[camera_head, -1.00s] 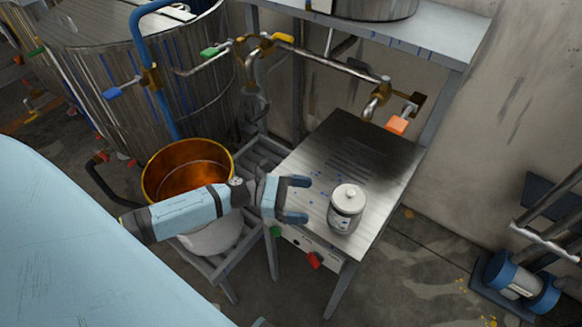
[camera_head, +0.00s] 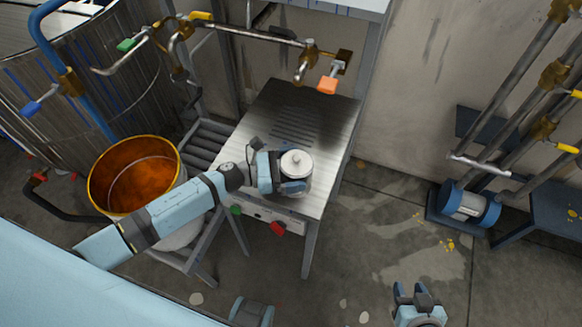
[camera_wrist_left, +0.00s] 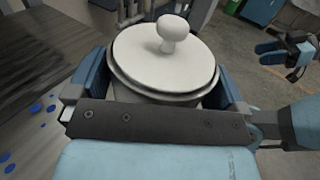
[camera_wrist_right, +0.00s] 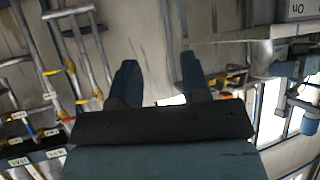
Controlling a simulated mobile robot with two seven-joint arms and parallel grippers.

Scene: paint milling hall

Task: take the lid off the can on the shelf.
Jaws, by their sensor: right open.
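The can (camera_head: 298,181) is a small pale pot with a white lid (camera_head: 296,163) and a round knob. It stands upright on the metal shelf top (camera_head: 318,126), with the lid on. My left gripper (camera_head: 291,186) is shut on the can, one finger on each side. In the left wrist view the lid (camera_wrist_left: 140,60) fills the space between the fingers, and the can's body is mostly hidden below it. My right gripper (camera_head: 413,292) is open and empty, low at the bottom right, away from the can. Its two fingers (camera_wrist_right: 158,80) also show in the right wrist view.
An orange-brown bucket (camera_head: 100,190) stands left of the shelf, beside my left arm. Pipes with valves (camera_head: 250,34) run behind and above. A red knob (camera_head: 278,228) sticks out of the shelf's front. The floor to the right of the shelf is mostly clear.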

